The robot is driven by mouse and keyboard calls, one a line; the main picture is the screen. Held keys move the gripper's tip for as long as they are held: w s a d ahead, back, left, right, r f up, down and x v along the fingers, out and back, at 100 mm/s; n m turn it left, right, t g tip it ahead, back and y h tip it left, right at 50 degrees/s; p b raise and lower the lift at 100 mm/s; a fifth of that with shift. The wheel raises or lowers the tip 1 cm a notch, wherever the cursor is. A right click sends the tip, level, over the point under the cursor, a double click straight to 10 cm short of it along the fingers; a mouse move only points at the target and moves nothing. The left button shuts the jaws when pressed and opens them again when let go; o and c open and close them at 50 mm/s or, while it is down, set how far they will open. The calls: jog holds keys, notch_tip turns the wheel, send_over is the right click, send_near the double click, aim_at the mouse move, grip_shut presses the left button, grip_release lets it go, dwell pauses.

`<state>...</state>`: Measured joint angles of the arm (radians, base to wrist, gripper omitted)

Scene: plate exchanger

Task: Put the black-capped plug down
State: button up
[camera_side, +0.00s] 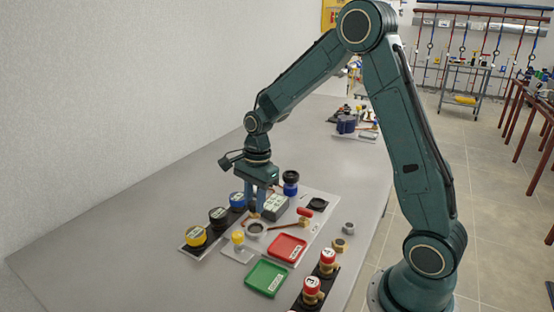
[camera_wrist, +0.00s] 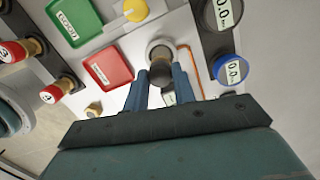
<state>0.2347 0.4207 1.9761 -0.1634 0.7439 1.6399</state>
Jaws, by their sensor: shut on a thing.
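In the wrist view, my gripper (camera_wrist: 161,85) is shut on the black-capped plug (camera_wrist: 161,72), whose dark rounded end shows between the two blue fingers. In the side view, my gripper (camera_side: 257,206) points down over the plate. The fingers mostly hide the plug there. A grey ring-shaped port (camera_side: 255,228) lies close to the fingertips; it also shows just beyond the plug in the wrist view (camera_wrist: 158,47). I cannot tell whether the plug touches it.
A red tray (camera_side: 287,248) and a green tray (camera_side: 266,278) lie in front. Yellow (camera_side: 195,237), black (camera_side: 218,217) and blue (camera_side: 237,200) gauges stand left. A grey labelled box (camera_side: 276,208) is close right of my gripper. Red-capped plugs (camera_side: 327,261) stand at the front right.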

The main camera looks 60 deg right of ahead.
aim_at(255, 214)
jog(key=shift+f, duration=2.2)
jog(key=shift+f, duration=0.3)
jog(key=o, duration=1)
jog(key=shift+r, duration=0.1)
notch_tip(255, 214, up, 12)
jog(key=d, duration=0.1)
jog(key=shift+s+d+r, duration=0.15)
jog(key=shift+d+r, duration=0.05)
